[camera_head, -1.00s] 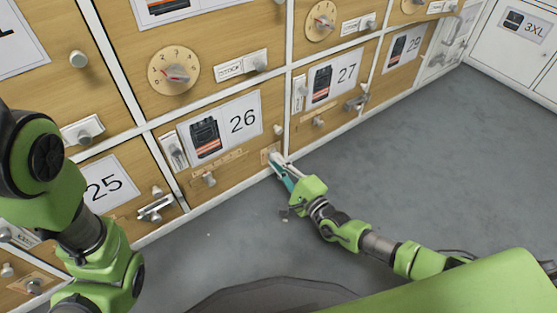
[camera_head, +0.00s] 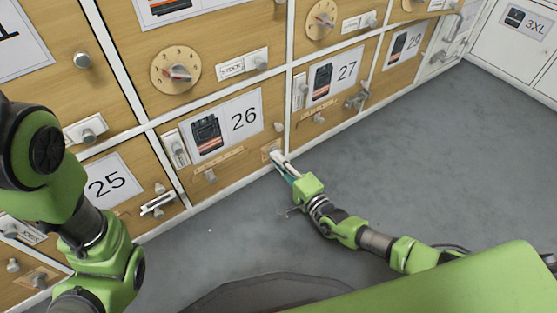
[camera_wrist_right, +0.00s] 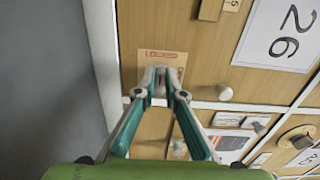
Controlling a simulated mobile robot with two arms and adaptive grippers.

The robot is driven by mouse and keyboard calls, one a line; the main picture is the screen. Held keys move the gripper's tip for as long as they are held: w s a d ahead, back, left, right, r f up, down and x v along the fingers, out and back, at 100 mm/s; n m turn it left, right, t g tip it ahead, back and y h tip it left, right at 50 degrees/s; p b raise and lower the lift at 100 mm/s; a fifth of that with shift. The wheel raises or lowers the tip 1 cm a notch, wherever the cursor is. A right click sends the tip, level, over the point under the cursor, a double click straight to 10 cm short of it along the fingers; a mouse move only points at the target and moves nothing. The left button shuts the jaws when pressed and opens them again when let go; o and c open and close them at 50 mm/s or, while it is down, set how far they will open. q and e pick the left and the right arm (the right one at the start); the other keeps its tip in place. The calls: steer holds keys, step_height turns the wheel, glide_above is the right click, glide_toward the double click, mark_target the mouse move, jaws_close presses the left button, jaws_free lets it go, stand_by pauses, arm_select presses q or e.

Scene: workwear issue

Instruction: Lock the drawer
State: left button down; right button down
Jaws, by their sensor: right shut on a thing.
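The drawer marked 26 (camera_head: 253,140) is a wooden front in the lower row and looks closed. A small tan lock plate (camera_head: 266,150) sits at its lower right corner. In the right wrist view the plate (camera_wrist_right: 147,58) carries red lettering too small to read surely. My right gripper (camera_head: 275,156) is at this plate. In the right wrist view its teal fingers (camera_wrist_right: 161,78) are shut on a small light piece on the plate, mostly hidden between the fingertips. My left arm (camera_head: 90,225) shows at the left; its gripper is out of view.
The grey floor (camera_head: 430,160) at the right is open.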

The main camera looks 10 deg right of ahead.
steer(key=c, duration=2.1)
jaws_free()
steer(key=shift+s, duration=0.1)
steer(key=v, duration=1.1)
steer(key=shift+s, duration=0.4)
steer(key=shift+d, duration=0.1)
